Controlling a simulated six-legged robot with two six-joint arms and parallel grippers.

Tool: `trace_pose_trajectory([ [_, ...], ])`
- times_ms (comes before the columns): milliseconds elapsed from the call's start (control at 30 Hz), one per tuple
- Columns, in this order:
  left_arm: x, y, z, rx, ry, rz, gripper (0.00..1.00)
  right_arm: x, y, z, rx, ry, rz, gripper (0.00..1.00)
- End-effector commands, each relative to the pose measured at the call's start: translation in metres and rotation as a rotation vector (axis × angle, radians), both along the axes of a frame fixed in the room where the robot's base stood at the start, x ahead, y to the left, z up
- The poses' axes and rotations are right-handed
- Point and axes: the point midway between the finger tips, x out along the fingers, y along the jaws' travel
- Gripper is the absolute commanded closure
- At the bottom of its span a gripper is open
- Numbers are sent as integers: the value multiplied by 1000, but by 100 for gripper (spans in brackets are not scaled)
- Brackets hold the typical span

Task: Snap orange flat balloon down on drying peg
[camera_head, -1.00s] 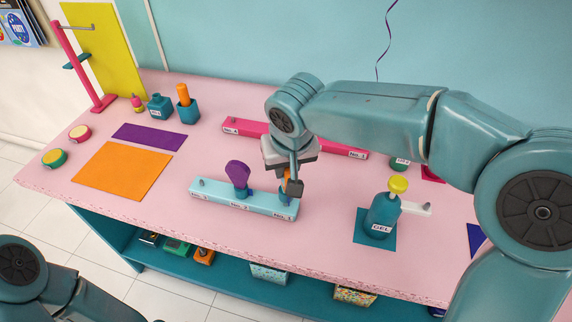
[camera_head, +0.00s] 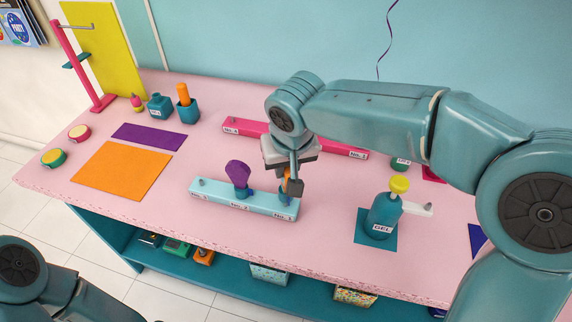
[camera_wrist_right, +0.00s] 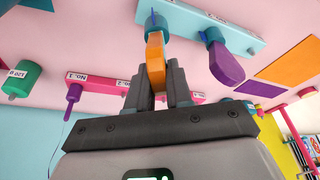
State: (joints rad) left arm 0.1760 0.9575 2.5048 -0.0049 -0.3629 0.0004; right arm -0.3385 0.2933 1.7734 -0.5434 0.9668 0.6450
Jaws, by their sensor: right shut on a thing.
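The orange flat balloon (camera_wrist_right: 155,62) is held between the fingers of my right gripper (camera_wrist_right: 157,88), which is shut on it. In the head view the balloon (camera_head: 284,184) is mostly hidden behind the gripper (camera_head: 293,187). It is over the right end of the light blue peg rack (camera_head: 215,198). In the wrist view a teal clip-like part (camera_wrist_right: 153,24) sits at the rack end of the balloon, at the rack's end peg. Whether it is fully seated I cannot tell. My left gripper is out of view.
A purple flat balloon (camera_head: 238,173) stands on the rack's middle peg, close left of my gripper. A pink rack (camera_head: 240,127) lies behind. A teal gel dispenser (camera_head: 383,213) stands to the right. Orange (camera_head: 122,170) and purple (camera_head: 150,136) mats lie left.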

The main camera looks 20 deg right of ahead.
Motion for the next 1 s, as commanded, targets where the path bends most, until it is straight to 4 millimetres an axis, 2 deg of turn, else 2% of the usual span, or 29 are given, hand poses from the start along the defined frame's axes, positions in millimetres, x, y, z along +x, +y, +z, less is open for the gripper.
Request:
trace_pose_trajectory([
  [1000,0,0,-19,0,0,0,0,0,0,-20,0,1,0,100],
])
